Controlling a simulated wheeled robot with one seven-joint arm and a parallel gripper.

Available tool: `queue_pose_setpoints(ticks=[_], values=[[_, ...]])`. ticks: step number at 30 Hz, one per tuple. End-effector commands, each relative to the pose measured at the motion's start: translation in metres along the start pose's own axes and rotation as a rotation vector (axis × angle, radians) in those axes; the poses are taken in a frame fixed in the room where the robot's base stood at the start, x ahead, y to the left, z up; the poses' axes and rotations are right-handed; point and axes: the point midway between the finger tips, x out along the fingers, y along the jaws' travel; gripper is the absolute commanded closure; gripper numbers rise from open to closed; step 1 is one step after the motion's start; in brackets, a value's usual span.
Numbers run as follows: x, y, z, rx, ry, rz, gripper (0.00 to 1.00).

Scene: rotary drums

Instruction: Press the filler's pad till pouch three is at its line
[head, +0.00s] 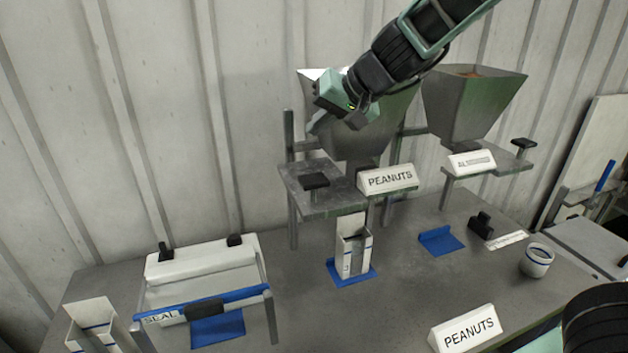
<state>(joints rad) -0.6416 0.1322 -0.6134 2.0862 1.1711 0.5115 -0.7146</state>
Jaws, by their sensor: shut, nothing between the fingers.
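The peanut filler (362,135) is a grey hopper on a stand with a shelf. Its black pad (315,181) sits on the left part of that shelf, beside the PEANUTS sign (388,179). A pale open pouch (347,262), marked with what looks like a 3, stands upright on a blue mat below the filler. Its fill level and line cannot be made out. My gripper (318,124) is shut and empty in front of the hopper, above the pad and apart from it.
A second hopper (468,105) stands at right with its own pad (523,143) and an empty blue mat (440,240). The SEAL frame (203,262) and another pouch (95,325) are at left. A cup (536,260) and loose PEANUTS sign (465,330) are at right.

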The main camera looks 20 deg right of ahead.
Motion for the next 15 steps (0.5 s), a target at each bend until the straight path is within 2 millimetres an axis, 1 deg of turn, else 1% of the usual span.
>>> queue_pose_setpoints(ticks=[1, 15], values=[[0.006, 0.004, 0.004, 0.001, -0.001, 0.000, 1.00], [0.049, 0.036, 0.036, -0.001, 0.001, 0.000, 1.00]])
